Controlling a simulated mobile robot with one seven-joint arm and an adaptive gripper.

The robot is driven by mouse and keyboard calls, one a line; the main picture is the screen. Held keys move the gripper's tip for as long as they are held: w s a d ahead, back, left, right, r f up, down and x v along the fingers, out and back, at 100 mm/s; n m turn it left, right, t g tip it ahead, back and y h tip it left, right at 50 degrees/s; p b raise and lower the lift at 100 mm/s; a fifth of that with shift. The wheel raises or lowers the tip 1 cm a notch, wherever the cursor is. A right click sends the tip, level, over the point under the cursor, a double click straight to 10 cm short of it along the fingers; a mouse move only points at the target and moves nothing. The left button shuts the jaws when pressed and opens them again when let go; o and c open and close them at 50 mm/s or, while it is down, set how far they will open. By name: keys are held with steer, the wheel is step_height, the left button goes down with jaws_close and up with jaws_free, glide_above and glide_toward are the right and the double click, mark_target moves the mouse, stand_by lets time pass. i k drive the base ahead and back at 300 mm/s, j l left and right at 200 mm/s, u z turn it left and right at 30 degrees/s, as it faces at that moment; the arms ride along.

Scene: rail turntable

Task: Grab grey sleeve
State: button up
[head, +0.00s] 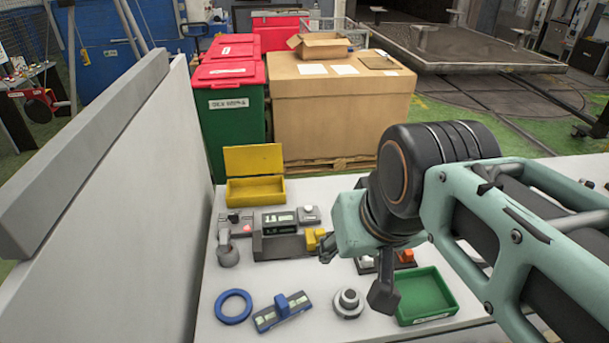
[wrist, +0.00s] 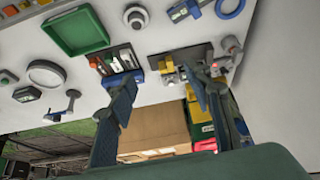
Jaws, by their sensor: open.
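A short grey stepped round piece with a centre opening, which looks like the grey sleeve (head: 348,302), stands on the light table between a blue-handled block and a green tray. It also shows near the top of the wrist view (wrist: 137,17). My gripper (head: 357,272) hangs above the table behind the sleeve, apart from it. In the wrist view my gripper (wrist: 160,85) is open, its two dark fingers spread, with nothing between them. A wide grey ring (wrist: 46,73) also lies on the table in the wrist view.
The green tray (head: 442,314) is right of the sleeve. The blue-handled block (head: 270,318) and blue ring (head: 233,292) lie left. A grey fixture (head: 280,248) and open yellow box (head: 255,190) stand behind. A light wall (head: 160,190) borders the table's left side.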

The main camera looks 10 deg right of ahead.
mark_target(349, 295)
steer(key=k+l, duration=0.1)
steer(key=l, duration=0.25)
steer(key=k+l, duration=0.1)
steer(key=l, duration=0.65)
steer(key=k+l, duration=0.15)
steer(key=l, duration=0.2)
steer(key=k+l+u, duration=0.15)
steer(key=u, duration=0.2)
steer(key=k+l+u, duration=0.15)
steer(key=l+u, duration=0.25)
steer(key=i+z, duration=0.1)
steer(key=z, duration=0.55)
